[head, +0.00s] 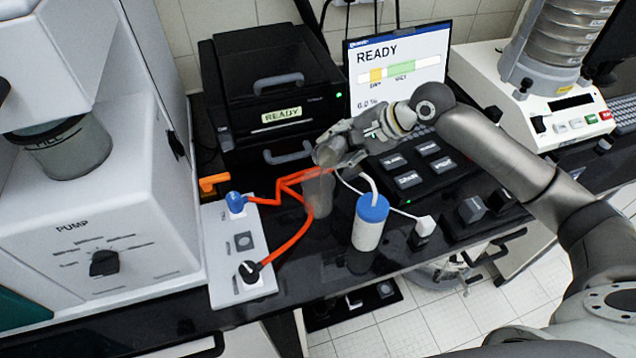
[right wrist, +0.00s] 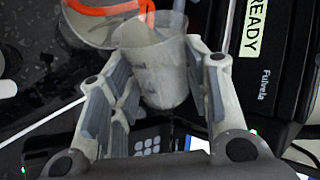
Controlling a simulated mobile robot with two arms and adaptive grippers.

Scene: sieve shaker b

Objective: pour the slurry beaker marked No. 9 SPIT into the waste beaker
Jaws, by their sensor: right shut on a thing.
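My right gripper (head: 340,145) is shut on a small clear beaker (head: 326,154), held above the bench in front of the black machine. In the right wrist view the same beaker (right wrist: 160,78) sits between both fingers of the gripper (right wrist: 158,85), with greyish contents; its marking is not readable. It looks tilted in the head view. A larger clear beaker (head: 319,194), apparently the waste beaker, stands on the bench just below it. Its rim (right wrist: 98,40) shows beyond the held beaker in the right wrist view. I cannot tell whether liquid is flowing. My left gripper is out of view.
Orange tubing (head: 287,243) runs from a white valve panel (head: 228,262) close to the lower beaker. A blue-capped bottle (head: 369,226) stands to its right. A READY machine (head: 268,85) and a monitor (head: 400,58) stand behind. The pump unit (head: 105,225) is at left.

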